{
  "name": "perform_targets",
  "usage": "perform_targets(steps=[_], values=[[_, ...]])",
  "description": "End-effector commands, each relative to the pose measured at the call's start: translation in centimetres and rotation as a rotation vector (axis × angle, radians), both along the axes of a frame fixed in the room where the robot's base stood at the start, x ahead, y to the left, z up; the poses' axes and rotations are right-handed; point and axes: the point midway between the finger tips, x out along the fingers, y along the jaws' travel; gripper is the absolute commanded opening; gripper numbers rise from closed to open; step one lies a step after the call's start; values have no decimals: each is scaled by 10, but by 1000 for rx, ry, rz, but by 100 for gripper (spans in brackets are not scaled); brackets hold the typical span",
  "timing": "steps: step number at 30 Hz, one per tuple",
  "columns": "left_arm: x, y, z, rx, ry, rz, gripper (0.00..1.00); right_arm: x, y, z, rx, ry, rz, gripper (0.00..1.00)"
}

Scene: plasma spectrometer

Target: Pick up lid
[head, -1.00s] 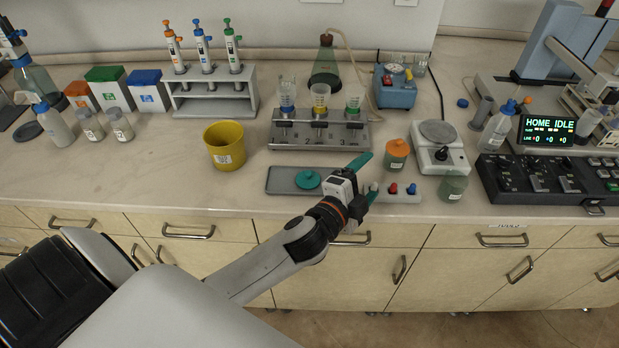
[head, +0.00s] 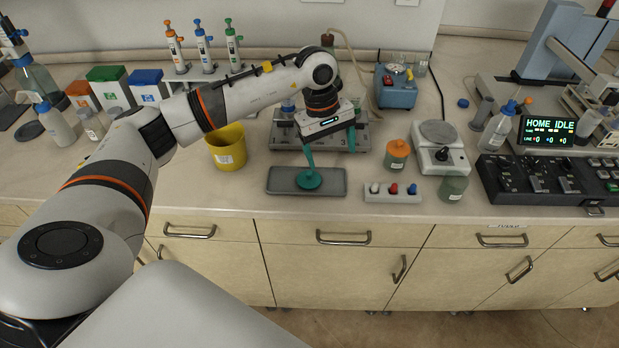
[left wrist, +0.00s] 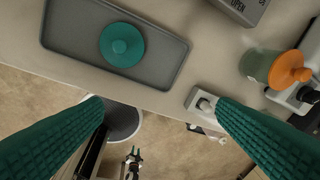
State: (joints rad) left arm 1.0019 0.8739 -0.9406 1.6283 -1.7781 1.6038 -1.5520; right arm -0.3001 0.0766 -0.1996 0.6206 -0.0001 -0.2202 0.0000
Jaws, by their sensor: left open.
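A round teal lid (head: 309,181) with a small knob lies on a shallow grey tray (head: 335,187) near the bench's front edge. In the left wrist view, the lid lies beyond the space between the fingertips (left wrist: 157,105).
A jar with an orange lid (head: 398,155) and a small switch block (head: 392,193) stand right of the tray. A yellow bucket (head: 227,150) stands at the left. An open greenish jar (head: 453,188) stands further right.

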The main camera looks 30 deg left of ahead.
Motion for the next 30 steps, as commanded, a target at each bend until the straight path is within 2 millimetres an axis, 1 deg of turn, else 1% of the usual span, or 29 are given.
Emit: perform_targets(steps=[1, 3, 6, 8, 15, 18, 23, 28, 30], values=[[1, 22, 7, 76, 7, -7, 81, 0, 0, 0, 0, 0, 0, 36], [0, 42, 13, 150, 23, -17, 81, 0, 0, 0, 0, 0, 0, 36], [-2, 56, 14, 200, 39, -22, 81, 0, 0, 2, 0, 1, 0, 36], [-3, 58, 8, 208, 44, -24, 81, -1, 0, 5, 0, 1, 0, 36], [-3, 57, -33, 205, 44, -23, 81, -1, 0, 20, 0, 1, 0, 36], [-3, 56, -44, 203, 42, -24, 81, -1, -1, 22, -1, 1, 1, 36], [-4, 56, -54, 203, 41, -25, 81, -1, -2, 28, -2, 2, 1, 36], [-8, 53, -78, 202, 45, -23, 81, -1, -3, 46, -4, 1, 2, 36], [-7, 53, -90, 201, 43, -23, 81, -1, -4, 47, -6, 1, 3, 36]])
